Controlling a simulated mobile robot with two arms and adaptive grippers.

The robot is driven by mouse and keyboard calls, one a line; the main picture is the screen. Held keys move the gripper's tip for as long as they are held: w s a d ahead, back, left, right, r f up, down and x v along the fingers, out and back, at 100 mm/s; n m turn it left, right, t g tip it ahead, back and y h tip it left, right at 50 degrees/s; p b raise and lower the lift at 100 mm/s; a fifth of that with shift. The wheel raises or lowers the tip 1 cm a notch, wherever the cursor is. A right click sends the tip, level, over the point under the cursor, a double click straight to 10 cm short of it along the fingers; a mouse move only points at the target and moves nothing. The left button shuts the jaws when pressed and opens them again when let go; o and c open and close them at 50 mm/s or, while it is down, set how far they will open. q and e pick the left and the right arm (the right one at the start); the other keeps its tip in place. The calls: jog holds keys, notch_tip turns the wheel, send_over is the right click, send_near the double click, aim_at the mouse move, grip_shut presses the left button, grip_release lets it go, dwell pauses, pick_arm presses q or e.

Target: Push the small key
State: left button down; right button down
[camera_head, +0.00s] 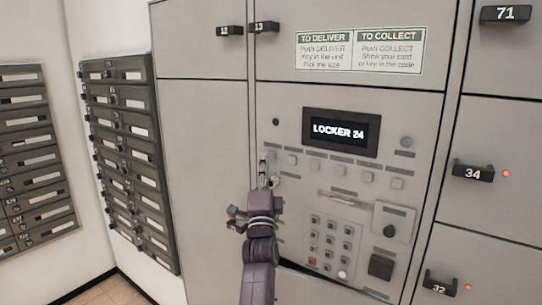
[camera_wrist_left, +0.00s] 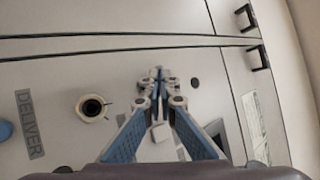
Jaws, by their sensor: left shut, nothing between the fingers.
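A row of small grey keys (camera_head: 315,165) sits under the display on the locker panel; their labels are too small to read, so I cannot tell which is the small key. My left gripper (camera_head: 264,172) is shut and empty at the left end of this row, its tips close to the panel; I cannot tell whether they touch. In the left wrist view, the shut gripper (camera_wrist_left: 160,75) points at the panel, and one pale key (camera_wrist_left: 160,133) shows between its finger links. The gripper may hide part of the row. My right gripper is not in view.
The display (camera_head: 340,131) reads "LOCKER 24". A keypad (camera_head: 330,245) and a card reader (camera_head: 393,222) lie lower on the panel. A round dark-centred fitting (camera_wrist_left: 92,108) shows by a "DELIVER" label (camera_wrist_left: 30,125) in the wrist view. Mailboxes (camera_head: 125,150) line the left wall.

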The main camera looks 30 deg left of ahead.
pick_arm(q)
jog(key=s+p, duration=0.1)
jog(key=s, duration=0.1)
jog(key=s+p, duration=0.1)
jog(key=s, duration=0.2)
jog(key=shift+a+p, duration=0.2)
jog(key=shift+p, duration=0.15)
dwell(0.6)
